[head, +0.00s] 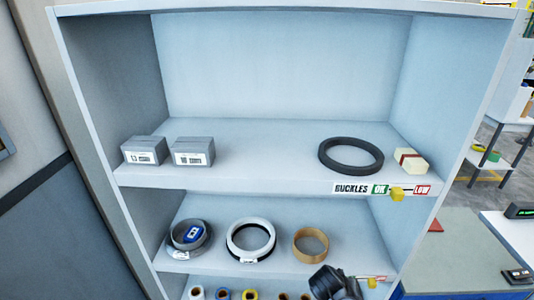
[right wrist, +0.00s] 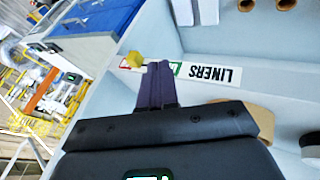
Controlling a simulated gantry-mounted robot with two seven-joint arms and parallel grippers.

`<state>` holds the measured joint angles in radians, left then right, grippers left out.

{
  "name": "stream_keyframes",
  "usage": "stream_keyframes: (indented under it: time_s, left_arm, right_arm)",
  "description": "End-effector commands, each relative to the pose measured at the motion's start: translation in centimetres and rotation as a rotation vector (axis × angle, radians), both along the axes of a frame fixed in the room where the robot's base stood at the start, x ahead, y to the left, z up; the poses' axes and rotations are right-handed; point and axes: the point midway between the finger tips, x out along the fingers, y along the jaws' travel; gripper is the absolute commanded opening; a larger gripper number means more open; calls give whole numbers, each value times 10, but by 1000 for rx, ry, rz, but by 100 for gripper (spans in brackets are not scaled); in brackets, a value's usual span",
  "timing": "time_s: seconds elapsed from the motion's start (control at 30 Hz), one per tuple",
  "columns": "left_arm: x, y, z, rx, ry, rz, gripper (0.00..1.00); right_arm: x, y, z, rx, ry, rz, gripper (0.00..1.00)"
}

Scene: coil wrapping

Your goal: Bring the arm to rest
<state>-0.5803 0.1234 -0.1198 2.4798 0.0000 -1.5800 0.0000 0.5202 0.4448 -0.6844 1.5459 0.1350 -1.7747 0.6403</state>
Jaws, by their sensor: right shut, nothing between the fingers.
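My right gripper (right wrist: 158,68) is shut and empty in the right wrist view, its fingers together. Its tips overlap the LINERS label (right wrist: 220,74) in the picture, close to a yellow slider (right wrist: 134,58). I cannot tell whether they touch it. The slider sits at the label's red end, and the green field shows beside the fingertips. In the head view, a dark part of my right arm (head: 326,282) shows at the bottom edge, left of the same slider (head: 372,283). My left gripper is in neither view.
The upper shelf (head: 260,150) holds two grey boxes (head: 193,151), a black ring (head: 351,155) and a cream block (head: 411,160). A BUCKLES label (head: 352,188) with a yellow slider is on its edge. The shelf below holds rings (head: 251,240); small rolls (head: 222,294) stand lower.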

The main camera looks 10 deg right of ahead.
Motion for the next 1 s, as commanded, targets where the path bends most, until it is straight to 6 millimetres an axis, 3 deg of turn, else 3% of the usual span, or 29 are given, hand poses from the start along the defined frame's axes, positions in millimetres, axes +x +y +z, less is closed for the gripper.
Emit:
stream_keyframes:
  time_s: [0.17,0.3,0.43,0.6,0.7,0.87,1.0]
  left_arm:
    - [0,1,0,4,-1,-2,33]
    - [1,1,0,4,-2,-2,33]
    - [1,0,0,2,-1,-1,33]
    - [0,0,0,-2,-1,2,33]
    - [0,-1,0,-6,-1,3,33]
    - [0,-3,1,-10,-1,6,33]
    - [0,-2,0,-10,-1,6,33]
  right_arm:
    - [-62,16,-74,43,141,-1,0]
    - [-142,47,-127,152,255,-2,0]
    - [-212,77,-149,278,322,5,0]
    - [-279,98,-145,423,353,42,0]
    - [-303,101,-132,479,342,70,0]
    - [-324,95,-101,533,288,134,0]
    - [-319,82,-61,531,195,229,0]
